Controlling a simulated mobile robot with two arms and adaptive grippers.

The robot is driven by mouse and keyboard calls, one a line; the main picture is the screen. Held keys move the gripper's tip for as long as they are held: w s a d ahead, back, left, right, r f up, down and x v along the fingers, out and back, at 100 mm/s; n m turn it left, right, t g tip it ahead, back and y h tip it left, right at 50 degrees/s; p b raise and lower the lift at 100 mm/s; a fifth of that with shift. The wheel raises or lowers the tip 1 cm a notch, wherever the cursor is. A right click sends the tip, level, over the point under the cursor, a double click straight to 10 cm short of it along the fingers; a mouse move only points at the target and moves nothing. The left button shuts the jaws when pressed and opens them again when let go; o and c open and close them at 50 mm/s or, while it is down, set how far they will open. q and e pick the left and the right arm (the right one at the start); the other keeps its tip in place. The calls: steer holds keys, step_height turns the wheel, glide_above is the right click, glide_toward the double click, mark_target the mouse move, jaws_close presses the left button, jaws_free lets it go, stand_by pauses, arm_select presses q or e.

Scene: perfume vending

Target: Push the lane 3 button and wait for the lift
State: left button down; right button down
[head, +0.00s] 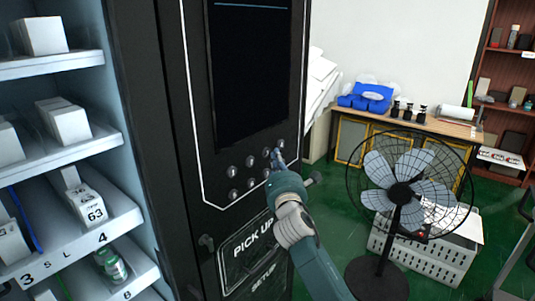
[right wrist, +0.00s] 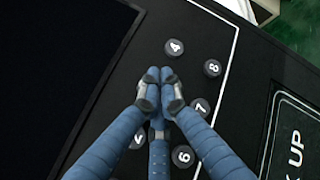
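The button panel (head: 240,181) on the black vending machine has two rows of round buttons. In the right wrist view, button 4 (right wrist: 174,47), button 8 (right wrist: 212,67), button 7 (right wrist: 201,107) and button 6 (right wrist: 182,156) show, with a partly covered button (right wrist: 138,139), likely 2. The lane 3 button is not visible; its place between them is behind my fingertips. My right gripper (head: 278,156) is shut and empty, its blue fingertips (right wrist: 161,84) together at the panel. I cannot tell whether they touch a button. My left gripper is out of view. The lift is not identifiable.
A dark screen (head: 248,70) is above the buttons and a PICK UP panel (head: 253,239) below. White shelves (head: 75,249) with boxes stand at left. A black fan (head: 405,190) and a wooden table (head: 440,126) stand at right on green floor.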

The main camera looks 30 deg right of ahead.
steer(key=shift+w, duration=0.15)
stand_by(0.5)
steer(key=shift+w+a, duration=0.15)
steer(key=shift+w, duration=0.1)
steer(key=shift+w+a, duration=0.15)
steer(key=shift+w, duration=0.2)
stand_by(0.7)
steer(key=shift+s, duration=0.15)
steer(key=shift+s+d+p, duration=0.3)
steer(key=shift+s+p, duration=0.15)
steer(key=shift+s, duration=0.15)
steer(key=s, duration=0.1)
steer(key=s+d+p, duration=0.1)
steer(key=s, duration=0.1)
steer(key=s+d+p, duration=0.1)
steer(key=shift+s, duration=0.3)
